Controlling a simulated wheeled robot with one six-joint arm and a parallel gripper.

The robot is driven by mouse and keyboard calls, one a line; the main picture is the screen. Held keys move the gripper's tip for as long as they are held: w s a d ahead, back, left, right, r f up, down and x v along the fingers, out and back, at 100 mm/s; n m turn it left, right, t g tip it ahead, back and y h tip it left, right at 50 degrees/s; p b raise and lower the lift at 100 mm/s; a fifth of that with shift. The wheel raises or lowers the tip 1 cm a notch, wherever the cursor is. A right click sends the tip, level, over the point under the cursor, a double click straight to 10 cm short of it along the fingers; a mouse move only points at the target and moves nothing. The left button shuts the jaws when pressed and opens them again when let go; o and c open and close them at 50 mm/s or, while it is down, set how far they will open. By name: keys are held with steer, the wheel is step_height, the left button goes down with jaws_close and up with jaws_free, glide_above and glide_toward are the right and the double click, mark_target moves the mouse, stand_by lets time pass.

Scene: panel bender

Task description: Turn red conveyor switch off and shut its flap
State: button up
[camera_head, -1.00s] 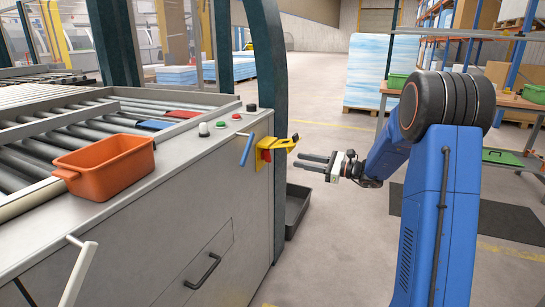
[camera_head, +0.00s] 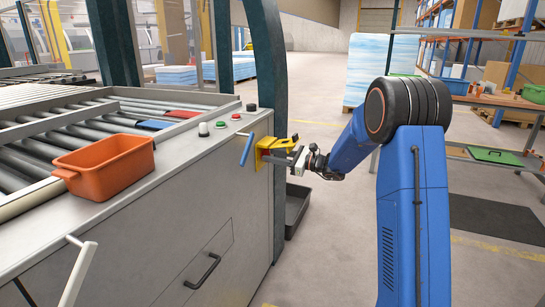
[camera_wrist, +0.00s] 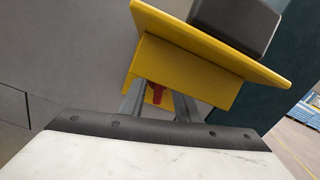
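The red conveyor switch (camera_wrist: 157,93) sits in a yellow housing (camera_head: 259,158) on the corner of the grey machine; my gripper hides most of it in the head view. Its yellow flap (camera_head: 281,143) stands open, sticking out above the switch. In the wrist view the flap (camera_wrist: 205,42) spans over my fingers. My gripper (camera_head: 277,158) reaches in under the flap, and it also shows in the wrist view (camera_wrist: 159,103). Its two fingers are apart, with the red switch seen between their tips. I cannot tell whether they touch it.
A blue lever (camera_head: 247,150) hangs left of the switch. Buttons (camera_head: 236,117) and an orange bin (camera_head: 105,165) are on the machine top. A dark post (camera_head: 272,90) rises behind the switch, and a dark tray (camera_head: 296,208) lies on the floor.

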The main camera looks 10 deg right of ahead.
jaws_close()
steer(key=shift+n, duration=0.3)
steer(key=shift+s+a+f+n, duration=0.1)
steer(key=shift+f+n, duration=0.05)
steer(key=shift+n, duration=2.2)
steer(key=shift+s+f+n, duration=0.1)
steer(key=shift+n, duration=2.3)
steer(key=shift+s+a+f+n, duration=0.1)
steer(key=shift+f+n, duration=0.05)
steer(key=shift+n, duration=2.2)
